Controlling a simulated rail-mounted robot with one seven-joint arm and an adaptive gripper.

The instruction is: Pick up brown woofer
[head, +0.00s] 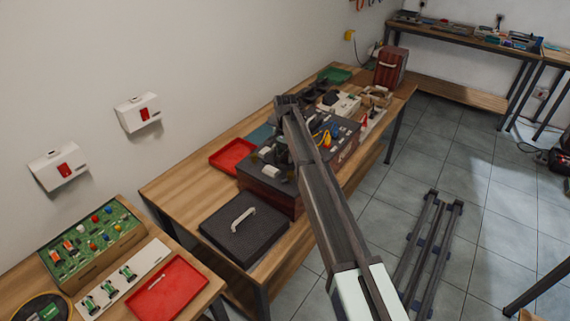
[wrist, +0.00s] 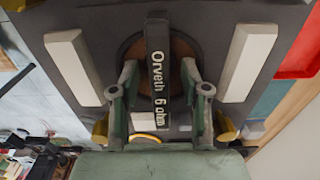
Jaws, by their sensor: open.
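The brown woofer (wrist: 179,49) shows in the wrist view as a round brown disc set in a dark panel (wrist: 205,25). A dark upright bar (wrist: 157,45) marked "Orveth 6 ohm" crosses its middle and hides part of it. My gripper (wrist: 159,70) is open, with one greenish finger on each side of the bar. A gap shows between the bar and each finger; I cannot tell how deep the fingertips reach. In the head view my gripper (head: 282,153) is over the dark-topped case (head: 270,196) on the bench, and my arm hides the woofer.
Two white blocks, left (wrist: 73,66) and right (wrist: 247,55), flank the woofer. A red tray (head: 232,156) lies beside the case, and a dark lid with a white handle (head: 243,235) lies in front. Yellow and blue parts (head: 327,138) crowd the case's right side.

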